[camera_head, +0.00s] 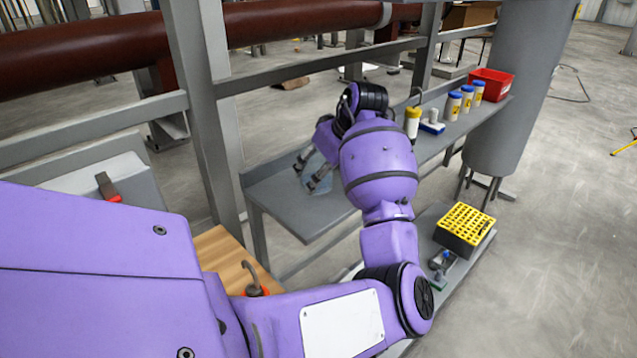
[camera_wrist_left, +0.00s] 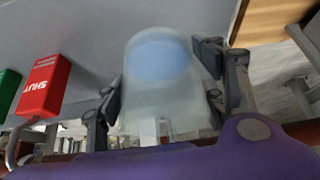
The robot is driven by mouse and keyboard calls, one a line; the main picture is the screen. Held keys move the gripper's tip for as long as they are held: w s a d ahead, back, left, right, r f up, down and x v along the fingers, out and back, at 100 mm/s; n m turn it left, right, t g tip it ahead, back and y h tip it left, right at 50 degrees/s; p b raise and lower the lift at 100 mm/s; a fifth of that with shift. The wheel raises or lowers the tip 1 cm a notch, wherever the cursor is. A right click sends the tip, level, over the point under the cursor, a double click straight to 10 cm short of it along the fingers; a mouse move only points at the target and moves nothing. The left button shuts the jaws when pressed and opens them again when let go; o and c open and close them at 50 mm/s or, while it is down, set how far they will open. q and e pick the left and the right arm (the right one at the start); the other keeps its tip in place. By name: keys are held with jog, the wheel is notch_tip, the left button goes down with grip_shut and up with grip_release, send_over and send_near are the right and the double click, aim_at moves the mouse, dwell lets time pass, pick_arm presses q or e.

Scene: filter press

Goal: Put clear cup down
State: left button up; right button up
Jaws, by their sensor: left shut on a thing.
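A clear cup with a bluish bottom (camera_wrist_left: 160,85) fills the middle of the left wrist view. My left gripper (camera_wrist_left: 162,92) is shut on it, with one finger on each side. In the head view my left gripper (camera_head: 308,175) hangs over the left part of the grey shelf (camera_head: 278,200). A faint bluish patch of the cup (camera_head: 321,187) shows by the fingertips. I cannot tell whether the cup touches the shelf. My right gripper is not in view.
A wash bottle (camera_head: 412,122), a blue-and-white item (camera_head: 432,126), several labelled jars (camera_head: 453,106) and a red bin (camera_head: 491,84) stand on the shelf's right part. A yellow-topped rack (camera_head: 465,228) is lower right. A red SHUT tag (camera_wrist_left: 43,86) shows in the wrist view.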

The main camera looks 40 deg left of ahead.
pick_arm(q)
jog(key=shift+w+a+f, duration=0.1)
jog(key=shift+a+f, duration=0.25)
jog(key=shift+f, duration=0.1)
jog(key=shift+w+a+f, duration=0.1)
jog(key=shift+a+f, duration=0.05)
jog(key=shift+f, duration=1.55)
jog(key=o, duration=1.2)
jog(key=shift+f, duration=0.15)
jog(key=shift+r, duration=0.45)
jog(key=v, duration=1.1)
jog(key=shift+d+r, duration=0.2)
jog(key=shift+d, duration=0.05)
